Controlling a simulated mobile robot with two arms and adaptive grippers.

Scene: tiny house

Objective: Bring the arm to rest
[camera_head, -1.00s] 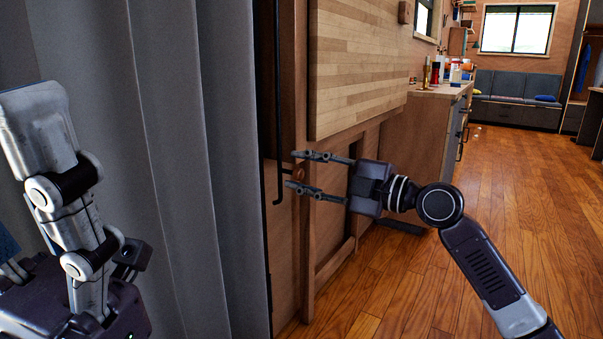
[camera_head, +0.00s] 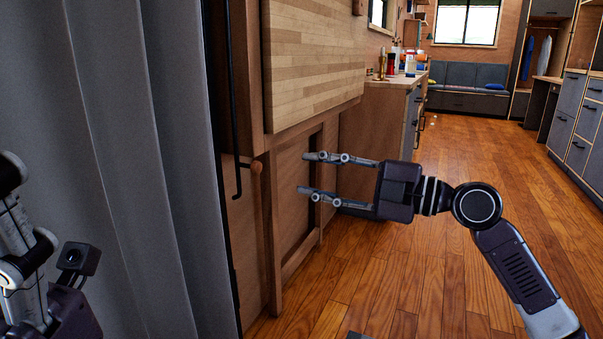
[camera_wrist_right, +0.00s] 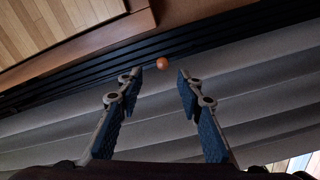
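My right gripper (camera_head: 306,173) is held out in front of the wooden panelling, its two fingers spread and pointing left, with nothing between them. In the right wrist view the open fingers (camera_wrist_right: 160,80) point toward a small round orange-brown knob (camera_wrist_right: 162,64), which lies beyond the tips.
A grey curtain (camera_head: 130,150) hangs at the left, beside a thin black bar (camera_head: 235,110). A counter (camera_head: 395,84) with bottles stands beyond the panelling. A cushioned bench (camera_head: 470,88) is at the back, drawers (camera_head: 580,130) at the right. The wooden floor (camera_head: 480,170) between is open.

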